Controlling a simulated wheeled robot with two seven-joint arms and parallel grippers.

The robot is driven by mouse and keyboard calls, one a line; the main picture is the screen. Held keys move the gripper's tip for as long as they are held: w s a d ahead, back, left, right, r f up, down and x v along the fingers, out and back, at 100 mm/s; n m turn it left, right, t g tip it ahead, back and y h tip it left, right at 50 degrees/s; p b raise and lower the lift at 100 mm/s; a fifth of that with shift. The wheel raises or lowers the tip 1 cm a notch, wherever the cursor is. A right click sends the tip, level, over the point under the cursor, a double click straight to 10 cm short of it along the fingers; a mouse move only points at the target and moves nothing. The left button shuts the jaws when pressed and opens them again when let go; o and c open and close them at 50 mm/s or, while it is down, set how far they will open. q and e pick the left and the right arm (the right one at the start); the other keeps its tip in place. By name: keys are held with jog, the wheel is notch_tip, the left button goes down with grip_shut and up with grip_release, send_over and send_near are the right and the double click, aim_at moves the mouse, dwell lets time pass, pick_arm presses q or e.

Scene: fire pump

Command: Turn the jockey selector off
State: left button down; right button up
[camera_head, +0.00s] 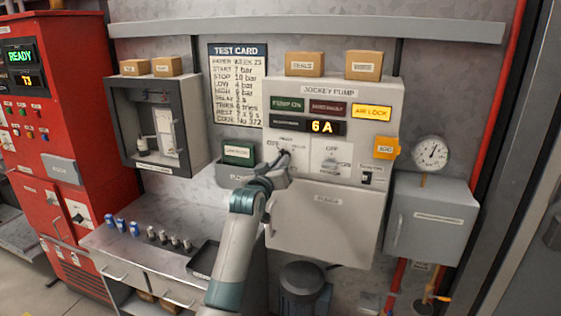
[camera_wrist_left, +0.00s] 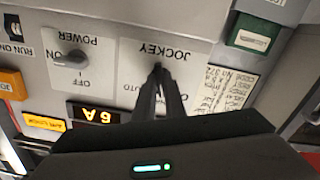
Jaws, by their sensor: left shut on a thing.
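The jockey selector plate (camera_head: 292,142) is a pale square on the grey jockey pump panel, left of the power switch. It also shows upside down in the wrist view (camera_wrist_left: 195,65), with its JOCKEY label readable. My left gripper (camera_head: 284,156) reaches it from below. In the wrist view the narrow dark fingers (camera_wrist_left: 159,75) are closed together on the selector knob, which they mostly hide. I cannot tell the knob's exact angle. The position labels on the plate are partly covered by the fingers. My right gripper is in neither view.
The power switch (camera_head: 330,165) sits just right, with a run switch (camera_head: 372,176) beyond. The display (camera_head: 321,127) reads 6 A and the AIR LOCK lamp (camera_head: 371,112) is lit amber. A green-labelled box (camera_head: 238,153) is close on the left. A counter (camera_head: 150,255) with small parts lies below.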

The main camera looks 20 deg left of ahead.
pick_arm(q)
jog(key=n+p, duration=0.2)
jog(key=n, duration=0.3)
jog(key=shift+r+n, duration=0.1)
jog(key=shift+n, duration=0.3)
jog(key=c, duration=1.8)
grip_release()
jog(key=shift+s, duration=0.15)
jog(key=shift+s+a+b, duration=0.15)
jog(key=shift+s+b, duration=1.35)
jog(key=shift+s, duration=2.8)
jog(key=shift+s+a+b, duration=0.1)
jog(key=shift+s+b, duration=1.4)
jog(key=shift+s, duration=2.75)
